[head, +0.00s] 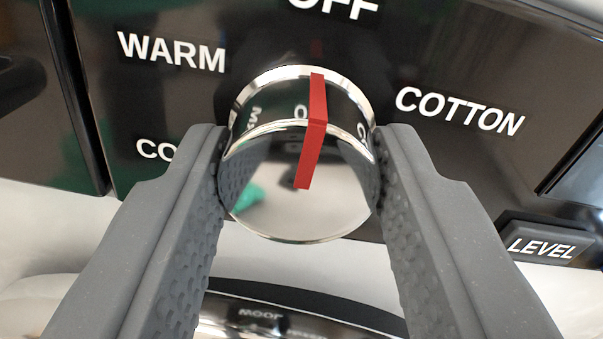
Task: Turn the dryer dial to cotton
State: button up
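The dryer dial (265,205) is a round, shiny chrome knob in the middle of the head view. Its red pointer (313,135) points up toward the OFF label (333,8), which is cut by the top edge. The COTTON label (459,111) is to the right of the dial and the WARM label (172,51) to the upper left. My gripper (298,180) has one grey textured finger on each side of the dial. Both fingers appear to touch its rim, so it looks shut on the dial.
A label starting with CO (153,150) at the lower left is partly hidden by the left finger. A LEVEL button (542,248) sits at the lower right. A dark, glossy rounded part (310,300) lies below the dial, between the fingers. The panel (440,50) is glossy black.

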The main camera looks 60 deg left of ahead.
jog(key=shift+w+r, duration=0.1)
jog(key=shift+c, duration=0.7)
jog(key=shift+m+p, duration=0.3)
jog(key=shift+p, duration=0.15)
jog(key=shift+r+m+p, duration=0.15)
jog(key=shift+m+p, duration=0.75)
jog(key=shift+p, duration=0.3)
jog(key=m+p, duration=0.3)
jog(key=p, duration=0.1)
jog(key=shift+d+m, duration=0.1)
jog(key=shift+m, duration=0.2)
jog(key=m+p, duration=0.3)
jog(key=m, duration=0.1)
jog(key=shift+w+m+t+p, duration=0.15)
jog(key=shift+m+t+p, duration=0.15)
jog(key=shift+m+p, duration=0.35)
jog(key=shift+m, duration=0.35)
jog(key=shift+d+f, duration=0.1)
jog(key=shift+f, duration=0.1)
